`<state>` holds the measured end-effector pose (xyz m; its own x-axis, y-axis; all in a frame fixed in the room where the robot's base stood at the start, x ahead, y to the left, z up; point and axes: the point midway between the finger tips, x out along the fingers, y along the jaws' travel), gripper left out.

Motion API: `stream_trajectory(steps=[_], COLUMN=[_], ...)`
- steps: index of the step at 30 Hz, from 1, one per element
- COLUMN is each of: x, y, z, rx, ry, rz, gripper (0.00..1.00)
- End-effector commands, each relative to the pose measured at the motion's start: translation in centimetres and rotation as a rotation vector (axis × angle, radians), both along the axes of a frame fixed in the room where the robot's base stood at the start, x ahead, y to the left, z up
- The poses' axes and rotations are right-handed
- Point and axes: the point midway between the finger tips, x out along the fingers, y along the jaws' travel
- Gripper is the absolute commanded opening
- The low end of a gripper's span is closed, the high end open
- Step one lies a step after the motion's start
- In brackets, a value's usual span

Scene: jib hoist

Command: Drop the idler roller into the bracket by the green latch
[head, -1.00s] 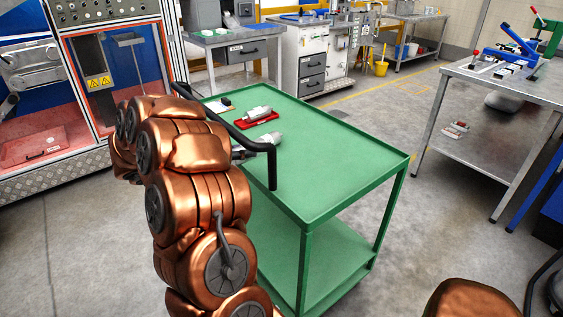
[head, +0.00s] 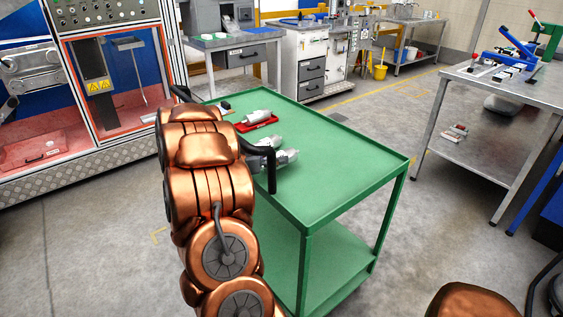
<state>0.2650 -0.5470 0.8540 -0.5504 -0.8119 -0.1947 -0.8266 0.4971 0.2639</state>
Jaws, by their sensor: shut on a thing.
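My gripper (head: 286,158) is low over the green cart top, partly behind the black handle and my copper arm. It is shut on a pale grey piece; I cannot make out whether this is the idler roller. A silver cylindrical part (head: 257,115) lies on a small red tray (head: 266,124) on the cart, beyond my gripper and apart from it. At the right, a metal table (head: 490,82) carries blue clamp-like devices with red handles. A green piece with a red-tipped lever (head: 548,42) stands at its back; I cannot make out a bracket there.
The green cart (head: 345,150) has a clear right half and a black handle (head: 272,170) on its near left side. Open concrete floor lies between it and the metal table. A framed machine (head: 110,85) stands at left, a yellow bucket (head: 380,72) at the back.

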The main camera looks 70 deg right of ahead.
Motion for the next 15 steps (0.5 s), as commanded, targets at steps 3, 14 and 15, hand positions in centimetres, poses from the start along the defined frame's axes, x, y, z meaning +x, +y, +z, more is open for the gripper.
stream_trajectory(steps=[3,14,15], x=[-0.9,-1.2,-1.2], y=[-1.1,-1.7,-1.7], z=[-0.9,-1.7,-1.8], rx=[-0.001,-0.003,-0.002], ry=[0.005,0.001,0.001], rz=[-0.003,0.000,0.000], gripper=[0.00,0.00,0.00])
